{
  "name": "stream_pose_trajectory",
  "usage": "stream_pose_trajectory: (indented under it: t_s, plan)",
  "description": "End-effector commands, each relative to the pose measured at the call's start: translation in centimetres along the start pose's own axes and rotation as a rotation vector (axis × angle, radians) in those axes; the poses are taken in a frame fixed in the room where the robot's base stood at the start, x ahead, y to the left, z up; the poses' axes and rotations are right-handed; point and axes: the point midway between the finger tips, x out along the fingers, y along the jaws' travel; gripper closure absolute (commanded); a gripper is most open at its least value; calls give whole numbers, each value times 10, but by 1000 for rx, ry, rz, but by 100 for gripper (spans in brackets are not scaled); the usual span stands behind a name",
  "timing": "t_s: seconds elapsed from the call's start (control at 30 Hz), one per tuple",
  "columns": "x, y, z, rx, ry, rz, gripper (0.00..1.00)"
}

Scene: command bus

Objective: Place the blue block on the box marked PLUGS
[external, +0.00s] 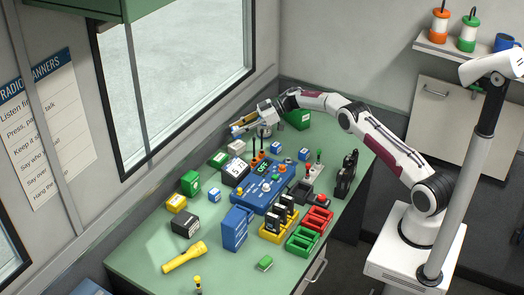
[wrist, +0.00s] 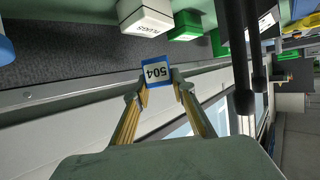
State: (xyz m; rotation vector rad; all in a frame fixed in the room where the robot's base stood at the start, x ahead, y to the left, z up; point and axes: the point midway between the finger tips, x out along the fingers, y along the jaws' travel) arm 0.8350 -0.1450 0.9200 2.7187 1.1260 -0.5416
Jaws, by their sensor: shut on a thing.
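My gripper (external: 243,126) is above the far left part of the green table. In the wrist view, its yellow fingers (wrist: 160,84) are shut on a small blue block (wrist: 148,63) with a white label reading 504. In the external view the fingers and distance make the block hard to make out.
A green box (external: 218,159) stands beside the white box. A blue console (external: 258,190) with knobs and posts fills the middle of the table. Other small blue-and-white blocks (external: 303,154) stand around it. The window wall (external: 200,130) runs close behind my gripper.

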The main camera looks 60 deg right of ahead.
Motion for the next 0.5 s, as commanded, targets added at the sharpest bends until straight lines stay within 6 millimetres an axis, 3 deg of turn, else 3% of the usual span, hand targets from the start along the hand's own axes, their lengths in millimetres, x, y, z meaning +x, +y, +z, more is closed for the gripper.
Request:
stream_pose_trajectory:
  t_s: [0.23,0.5]
  plan:
    - [2,0,6,1,0,0,97]
    - [12,0,30,1,-1,0,97]
